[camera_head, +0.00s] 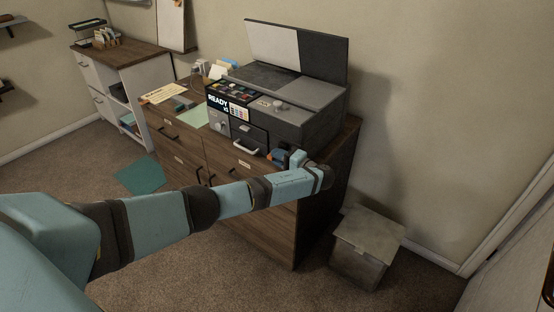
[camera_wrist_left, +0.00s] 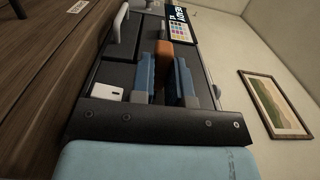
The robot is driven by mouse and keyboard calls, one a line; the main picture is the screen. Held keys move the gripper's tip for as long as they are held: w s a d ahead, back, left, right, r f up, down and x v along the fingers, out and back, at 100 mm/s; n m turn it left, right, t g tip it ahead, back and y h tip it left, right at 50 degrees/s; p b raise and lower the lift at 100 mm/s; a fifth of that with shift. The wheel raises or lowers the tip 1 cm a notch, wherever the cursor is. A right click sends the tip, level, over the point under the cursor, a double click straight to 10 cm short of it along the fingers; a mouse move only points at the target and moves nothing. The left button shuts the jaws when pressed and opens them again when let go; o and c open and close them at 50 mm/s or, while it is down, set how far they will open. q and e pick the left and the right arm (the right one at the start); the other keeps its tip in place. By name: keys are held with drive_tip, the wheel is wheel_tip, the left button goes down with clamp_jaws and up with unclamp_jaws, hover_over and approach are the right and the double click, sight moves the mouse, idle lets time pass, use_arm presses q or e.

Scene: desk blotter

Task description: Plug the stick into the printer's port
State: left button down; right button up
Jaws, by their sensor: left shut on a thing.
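The printer (camera_head: 300,105) is grey and black and stands on a wooden cabinet. Its front display reads "READY". My left gripper (camera_head: 284,157) is at the printer's lower right front corner, low against the front face. In the left wrist view my left gripper's two blue fingers (camera_wrist_left: 166,82) are shut on a small orange stick (camera_wrist_left: 168,50), which shows between and just beyond them. The stick points toward the printer's dark front. The port cannot be made out, and whether the stick's tip touches the printer is hidden. My right gripper is not in view.
The wooden cabinet (camera_head: 326,180) has drawers with handles. Papers and a green sheet (camera_head: 193,118) lie on its left part. A handle (camera_head: 245,149) sticks out of the printer front beside my gripper. A grey lidded bin (camera_head: 368,245) stands on the floor at right.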

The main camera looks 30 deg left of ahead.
use_arm(q)
drive_tip(key=shift+w+d+b, duration=0.1)
drive_tip(key=shift+w+b, duration=0.55)
drive_tip(key=shift+s, duration=0.1)
drive_tip(key=shift+s+p, duration=0.6)
drive_tip(key=shift+p, duration=0.35)
idle(1.3)
drive_tip(key=shift+w+f, duration=0.1)
drive_tip(key=shift+w, duration=0.05)
drive_tip(key=shift+w+b, duration=0.3)
drive_tip(key=shift+w+b, duration=0.25)
drive_tip(key=shift+b, duration=0.1)
